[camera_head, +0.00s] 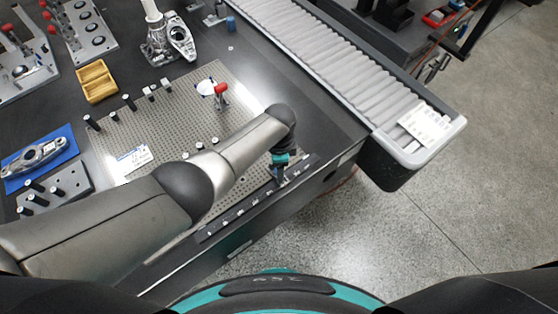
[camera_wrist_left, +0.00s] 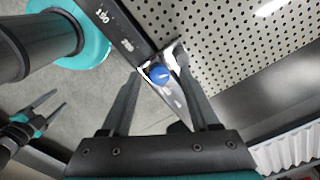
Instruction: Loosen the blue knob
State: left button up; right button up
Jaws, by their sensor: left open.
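The blue knob (camera_wrist_left: 159,74) shows in the left wrist view on a small metal clamp (camera_wrist_left: 170,92) at the edge of a dark numbered rail (camera_wrist_left: 120,32). My left gripper (camera_wrist_left: 158,67) is open, with one finger on each side of the knob as seen from the wrist. I cannot tell whether either finger touches it. In the head view my left gripper (camera_head: 281,176) points down over the rail (camera_head: 240,211) near the table's front edge, and the knob cannot be made out there. My right gripper (camera_wrist_left: 58,98) shows at the left of the wrist view, fingers apart and empty.
A perforated plate (camera_head: 125,122) lies behind the rail, with a red-tipped stand (camera_head: 221,93) and several small black posts on it. A roller conveyor (camera_head: 320,45) runs along the right. A yellow tray (camera_head: 96,82) lies further left. Open floor (camera_head: 440,220) lies at the right.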

pick_arm(q)
notch_tip(320, 180, up, 15)
jog(key=p, duration=0.6)
jog(key=shift+r, duration=0.15)
pick_arm(e)
notch_tip(320, 180, up, 6)
